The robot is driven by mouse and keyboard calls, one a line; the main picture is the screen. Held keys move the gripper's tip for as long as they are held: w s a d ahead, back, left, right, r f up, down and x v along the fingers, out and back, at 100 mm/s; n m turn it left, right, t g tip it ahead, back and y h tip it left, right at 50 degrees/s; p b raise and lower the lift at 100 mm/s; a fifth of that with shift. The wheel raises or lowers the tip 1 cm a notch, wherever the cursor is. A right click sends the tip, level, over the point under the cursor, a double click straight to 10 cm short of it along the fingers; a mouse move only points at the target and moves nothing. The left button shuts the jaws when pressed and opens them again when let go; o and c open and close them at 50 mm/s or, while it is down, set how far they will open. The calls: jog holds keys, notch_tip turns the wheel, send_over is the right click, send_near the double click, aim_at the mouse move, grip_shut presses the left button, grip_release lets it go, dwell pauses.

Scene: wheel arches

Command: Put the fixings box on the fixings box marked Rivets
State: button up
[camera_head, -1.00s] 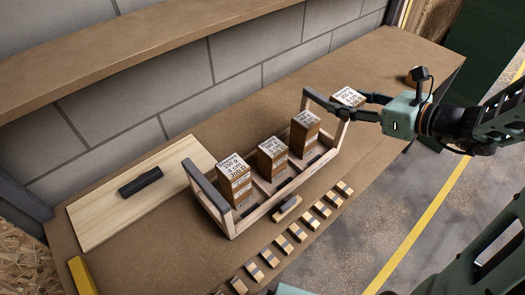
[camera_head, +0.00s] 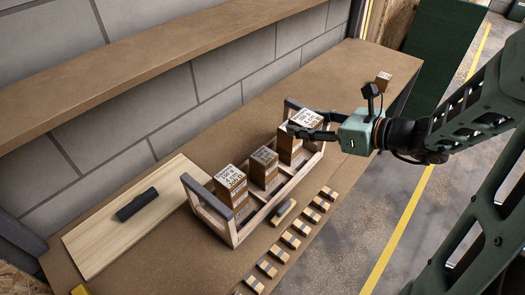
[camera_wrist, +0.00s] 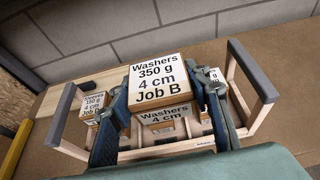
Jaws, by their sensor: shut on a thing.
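My gripper (camera_head: 312,131) is shut on a brown fixings box (camera_head: 306,118) with a white top label. In the wrist view the held box (camera_wrist: 158,78) reads "Washers 350 g 4 cm Job B" between my fingers (camera_wrist: 166,88). It is over the right stack (camera_head: 287,150) in the open wooden carrier; whether it touches that stack I cannot tell. Below it a second "Washers 4 cm" label (camera_wrist: 166,114) shows partly. The middle stack (camera_head: 264,168) and left stack (camera_head: 230,185) stand in the carrier (camera_head: 234,236). I cannot surely read which is marked Rivets.
The carrier's raised end frames (camera_head: 207,196) flank the stacks. A pale board (camera_head: 95,235) with a dark bar (camera_head: 137,204) lies left. Small blocks (camera_head: 290,240) line the bench's front. Another small box (camera_head: 383,79) stands at the far right. A shelf (camera_head: 120,75) runs along the wall.

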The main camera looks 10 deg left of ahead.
jog(key=a+f, duration=0.2)
jog(key=a, duration=0.3)
jog(key=b, duration=0.1)
send_over(264, 155)
notch_tip(264, 155, down, 6)
jog(key=shift+d+r, duration=0.1)
jog(key=shift+d, duration=0.05)
jog(key=shift+a+f, duration=0.25)
jog(key=shift+f, duration=1.55)
jog(key=shift+b, duration=0.3)
jog(key=shift+f, duration=0.2)
jog(key=o, duration=1.5)
jog(key=shift+r, duration=0.15)
